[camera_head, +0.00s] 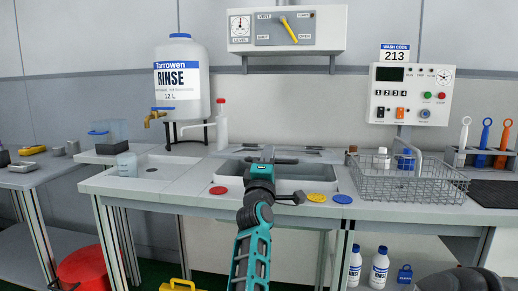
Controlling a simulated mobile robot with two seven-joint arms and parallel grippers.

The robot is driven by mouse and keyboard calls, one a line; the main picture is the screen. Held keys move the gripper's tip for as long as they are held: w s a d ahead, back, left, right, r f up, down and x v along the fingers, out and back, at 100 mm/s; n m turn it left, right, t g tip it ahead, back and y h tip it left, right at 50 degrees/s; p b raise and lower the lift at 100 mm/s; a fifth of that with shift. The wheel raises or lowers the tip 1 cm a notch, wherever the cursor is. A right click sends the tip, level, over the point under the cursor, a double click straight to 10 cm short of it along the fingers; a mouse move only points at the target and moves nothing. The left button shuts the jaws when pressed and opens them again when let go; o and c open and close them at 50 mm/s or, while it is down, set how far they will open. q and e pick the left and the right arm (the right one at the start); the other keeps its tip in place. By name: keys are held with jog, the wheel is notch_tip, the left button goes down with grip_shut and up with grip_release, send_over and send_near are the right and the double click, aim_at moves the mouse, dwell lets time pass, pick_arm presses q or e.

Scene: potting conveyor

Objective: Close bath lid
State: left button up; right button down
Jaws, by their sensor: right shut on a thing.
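The bath (320,186) is a grey basin sunk into the middle of the bench, and its inside shows to the right of my arm. A grey bar at its back edge seems to be part of the bath lid (287,161). My right gripper (264,157) reaches over the bath from the front, with its fingers at this bar. It is shut on what seems to be the lid's edge or handle. My arm and gripper hide the grip point and part of the bath. My left gripper is not in view.
A red disc (219,190), a yellow disc (316,197) and a blue disc (342,199) lie along the bench front. A wire basket (405,188) stands to the right. A RINSE tank (182,80) and red-capped bottle (221,130) stand at the left.

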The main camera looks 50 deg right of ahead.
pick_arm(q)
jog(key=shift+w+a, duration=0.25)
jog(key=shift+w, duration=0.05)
pick_arm(e)
jog(key=shift+a+f, duration=0.2)
jog(key=shift+a, duration=0.25)
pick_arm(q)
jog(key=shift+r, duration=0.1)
pick_arm(e)
jog(key=c, duration=1.4)
grip_release()
jog(key=shift+s+r, duration=0.1)
jog(key=shift+c, duration=0.2)
jog(key=shift+o, duration=0.7)
jog(key=shift+s+a+r, duration=0.1)
jog(key=shift+a+r, duration=0.05)
jog(key=shift+a, duration=0.05)
jog(key=shift+o, duration=0.7)
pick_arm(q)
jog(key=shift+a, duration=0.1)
pick_arm(e)
jog(key=shift+d, duration=0.1)
jog(key=shift+f, duration=0.2)
